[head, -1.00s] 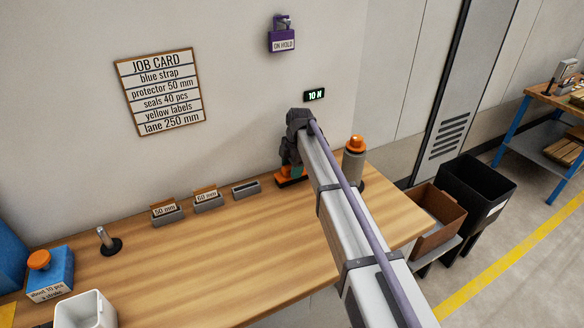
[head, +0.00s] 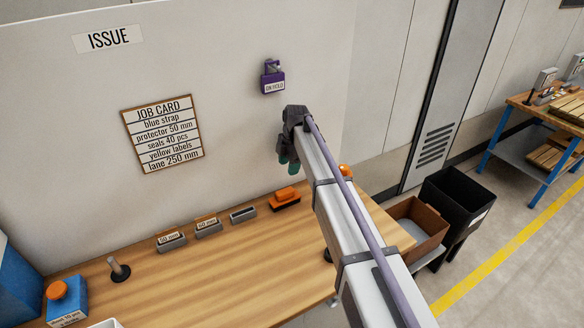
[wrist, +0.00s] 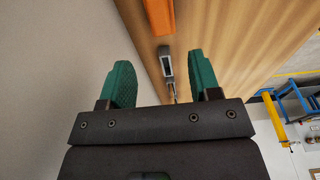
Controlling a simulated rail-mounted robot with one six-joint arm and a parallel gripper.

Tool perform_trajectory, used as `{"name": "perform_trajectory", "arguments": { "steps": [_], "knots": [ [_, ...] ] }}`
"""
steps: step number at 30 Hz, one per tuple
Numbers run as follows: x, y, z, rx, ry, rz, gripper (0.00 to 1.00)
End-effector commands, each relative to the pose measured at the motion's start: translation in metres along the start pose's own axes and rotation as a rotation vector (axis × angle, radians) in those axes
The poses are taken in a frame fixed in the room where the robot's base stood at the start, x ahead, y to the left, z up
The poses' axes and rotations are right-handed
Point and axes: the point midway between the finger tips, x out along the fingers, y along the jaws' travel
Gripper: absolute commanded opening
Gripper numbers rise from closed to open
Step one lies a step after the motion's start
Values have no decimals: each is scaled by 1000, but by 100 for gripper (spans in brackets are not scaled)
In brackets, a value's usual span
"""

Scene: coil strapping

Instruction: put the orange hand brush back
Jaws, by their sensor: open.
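The orange hand brush (head: 285,197) rests on the wooden bench (head: 230,260) near the wall, at the right end of the row of small grey holders. In the wrist view the orange brush (wrist: 159,14) shows at the top edge, partly cut off. My gripper (head: 288,163) is above and just right of the brush in the head view, apart from it. In the wrist view my gripper (wrist: 160,85) has its two green fingers spread, with nothing held between them.
Grey holders (head: 208,228), two with cards, stand left of the brush. A dark-based peg (head: 118,269) and a blue box with an orange knob (head: 66,302) are farther left. An orange-topped post (head: 344,170) is mostly behind my arm. A purple lock (head: 273,78) hangs on the wall.

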Motion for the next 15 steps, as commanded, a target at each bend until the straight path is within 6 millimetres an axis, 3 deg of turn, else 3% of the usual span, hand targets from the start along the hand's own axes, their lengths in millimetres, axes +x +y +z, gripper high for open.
{"name": "perform_trajectory", "arguments": {
  "steps": [4, 5, 7, 8, 11, 12, 15],
  "knots": [
    [2, -4, 1, 15, -1, 0, 57],
    [2, -11, 2, 43, -3, 1, 57],
    [2, -45, 6, 183, -13, 4, 57],
    [1, -67, 10, 281, -20, 6, 57],
    [1, -162, 18, 736, -48, 27, 57],
    [1, -204, 19, 950, -59, 41, 57],
    [1, -296, 16, 1462, -79, 83, 57]
  ]
}}
